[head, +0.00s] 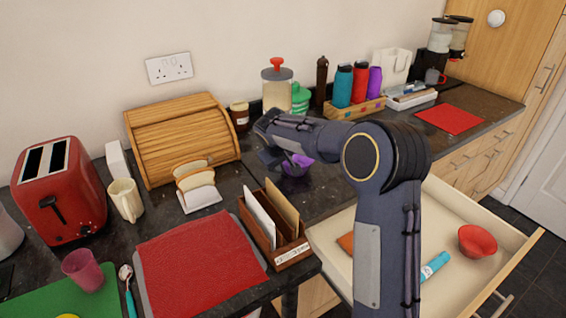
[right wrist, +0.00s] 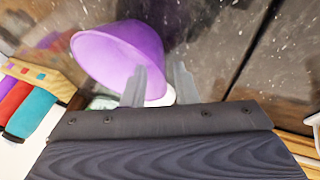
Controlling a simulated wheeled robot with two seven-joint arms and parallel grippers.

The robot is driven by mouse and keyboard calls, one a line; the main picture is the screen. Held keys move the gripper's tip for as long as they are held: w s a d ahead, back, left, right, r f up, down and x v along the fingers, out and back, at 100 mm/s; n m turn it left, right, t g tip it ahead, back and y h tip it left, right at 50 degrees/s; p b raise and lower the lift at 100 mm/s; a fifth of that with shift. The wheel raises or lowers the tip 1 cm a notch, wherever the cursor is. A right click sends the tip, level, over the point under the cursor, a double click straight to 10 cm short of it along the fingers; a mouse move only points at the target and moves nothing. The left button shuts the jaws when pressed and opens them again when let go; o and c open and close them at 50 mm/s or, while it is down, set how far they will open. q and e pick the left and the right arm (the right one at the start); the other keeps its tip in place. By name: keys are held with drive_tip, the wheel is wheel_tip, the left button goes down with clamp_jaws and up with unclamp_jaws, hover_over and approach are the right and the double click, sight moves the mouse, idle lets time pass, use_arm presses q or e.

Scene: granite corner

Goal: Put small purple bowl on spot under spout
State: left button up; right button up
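The small purple bowl (head: 299,164) is on the dark counter in the middle of the head view, partly hidden by my right gripper (head: 279,160). In the right wrist view the bowl (right wrist: 110,55) fills the upper left. One finger of the right gripper (right wrist: 158,80) overlaps the bowl's opening and the other is outside its wall, with a gap between them. Contact with the wall is unclear. Two clear dispensers with black tops (head: 440,36) stand at the far right back. Their spouts and the spot below are too small to make out. My left gripper is out of view.
A letter holder (head: 291,253) and bread slices (head: 196,182) are left of the arm. A bottle crate (head: 353,110) stands behind the bowl. An open drawer (head: 459,203) with a red bowl (head: 477,241) is at right. A red mat (head: 450,119) lies at back right.

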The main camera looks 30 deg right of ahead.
drive_tip(key=v, duration=1.1)
drive_tip(key=shift+s+r, duration=0.2)
drive_tip(key=shift+r, duration=0.1)
drive_tip(key=shift+a+f, duration=0.1)
